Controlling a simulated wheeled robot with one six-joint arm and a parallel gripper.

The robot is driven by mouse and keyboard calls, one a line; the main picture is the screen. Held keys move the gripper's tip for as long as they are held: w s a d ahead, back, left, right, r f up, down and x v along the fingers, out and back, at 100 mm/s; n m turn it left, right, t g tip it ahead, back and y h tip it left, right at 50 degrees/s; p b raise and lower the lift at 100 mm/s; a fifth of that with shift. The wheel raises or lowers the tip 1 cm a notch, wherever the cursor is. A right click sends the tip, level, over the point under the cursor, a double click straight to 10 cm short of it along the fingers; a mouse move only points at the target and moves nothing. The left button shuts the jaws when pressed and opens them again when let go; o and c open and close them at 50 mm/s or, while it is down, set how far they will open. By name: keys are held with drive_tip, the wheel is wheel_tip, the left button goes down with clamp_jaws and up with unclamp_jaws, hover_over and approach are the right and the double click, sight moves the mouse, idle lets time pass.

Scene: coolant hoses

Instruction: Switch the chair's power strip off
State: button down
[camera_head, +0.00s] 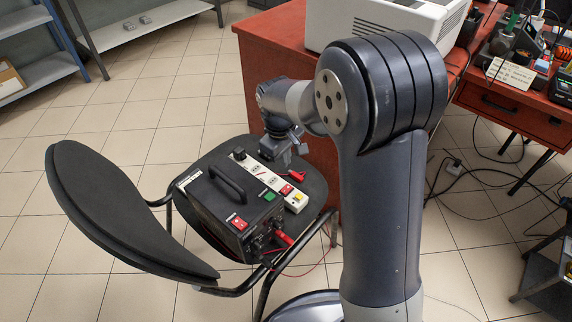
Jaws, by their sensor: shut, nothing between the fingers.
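A white power strip (273,183) lies on the black seat of the chair (316,189), along the right side of a black box. It has a black plug at its far end, a red switch (286,189) towards its near end and a small yellow part at the near end. The switch's position is too small to tell. My gripper (286,158) is above the far right part of the seat, just beyond the strip's middle, pointing down. It looks shut and empty. It appears apart from the red switch; its exact height is unclear.
The black box (222,205) with a carrying handle, its own red switch and red plug fills the seat's left. A red clip (299,176) lies right of the strip. The chair's backrest (120,215) is at left. A red desk (290,60) stands close behind.

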sight(289, 187)
drive_tip(key=f+b, duration=0.1)
drive_tip(key=f, duration=0.3)
drive_tip(key=f+b, duration=0.1)
drive_tip(key=f, duration=0.3)
drive_tip(key=w+d+f+b, duration=0.1)
drive_tip(key=f+b, duration=0.1)
drive_tip(key=f, duration=0.2)
drive_tip(key=shift+f, duration=0.1)
